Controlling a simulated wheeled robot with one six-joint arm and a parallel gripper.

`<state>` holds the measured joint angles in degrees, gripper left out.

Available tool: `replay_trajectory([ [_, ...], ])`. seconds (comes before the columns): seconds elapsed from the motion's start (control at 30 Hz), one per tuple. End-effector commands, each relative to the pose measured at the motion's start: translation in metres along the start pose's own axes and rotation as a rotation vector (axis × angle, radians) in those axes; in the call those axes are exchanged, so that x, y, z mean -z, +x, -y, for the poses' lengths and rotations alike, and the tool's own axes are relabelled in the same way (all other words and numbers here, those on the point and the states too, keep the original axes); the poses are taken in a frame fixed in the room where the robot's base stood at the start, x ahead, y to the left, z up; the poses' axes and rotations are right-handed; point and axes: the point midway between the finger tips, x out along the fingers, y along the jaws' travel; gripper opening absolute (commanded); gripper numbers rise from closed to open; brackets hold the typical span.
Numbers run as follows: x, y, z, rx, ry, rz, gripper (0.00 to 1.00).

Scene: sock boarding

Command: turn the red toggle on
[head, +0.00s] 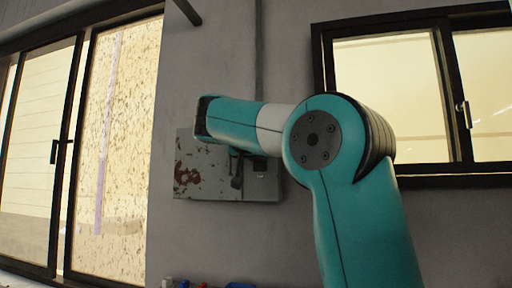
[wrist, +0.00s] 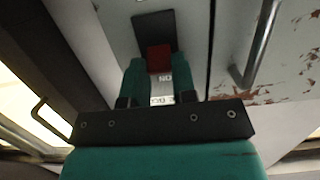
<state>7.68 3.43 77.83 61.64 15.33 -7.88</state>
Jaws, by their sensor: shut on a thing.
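The red toggle (wrist: 158,57) shows in the wrist view, on a dark plate (wrist: 153,28) with a white label (wrist: 162,88) showing the letters "NO" below it. My gripper (wrist: 159,68) has its two teal fingers on either side of the toggle, shut on it. The toggle's exact tilt cannot be told from this angle. In the head view my arm reaches to a grey wall box (head: 260,188) with worn, rusty paint. The toggle is hidden there behind the arm.
A metal handle (wrist: 255,45) stands out from the worn panel at right in the wrist view. Dark-framed windows (head: 390,85) flank the box. Small red and blue items (head: 240,285) show at the bottom edge of the head view.

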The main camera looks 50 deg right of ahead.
Motion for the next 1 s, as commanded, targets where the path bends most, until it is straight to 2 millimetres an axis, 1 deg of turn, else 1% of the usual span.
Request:
replay_trajectory([
  [0.03,0.0034,-0.0002,-0.0001,0.001,0.002,0.001,0.02],
  [0.47,0.0024,0.0001,-0.0001,0.001,0.002,0.010,0.02],
  [0.5,0.0025,0.0001,-0.0001,0.001,0.002,0.010,0.28],
  [0.57,0.0024,0.0001,-0.0001,0.001,0.002,0.010,0.41],
  [0.6,0.0023,0.0001,-0.0001,0.001,0.002,0.010,0.51],
  [0.87,0.0014,-0.0001,0.0001,0.001,0.001,0.012,0.51],
  [1.0,0.0028,-0.0041,-0.0022,-0.005,0.003,0.012,0.51],
])
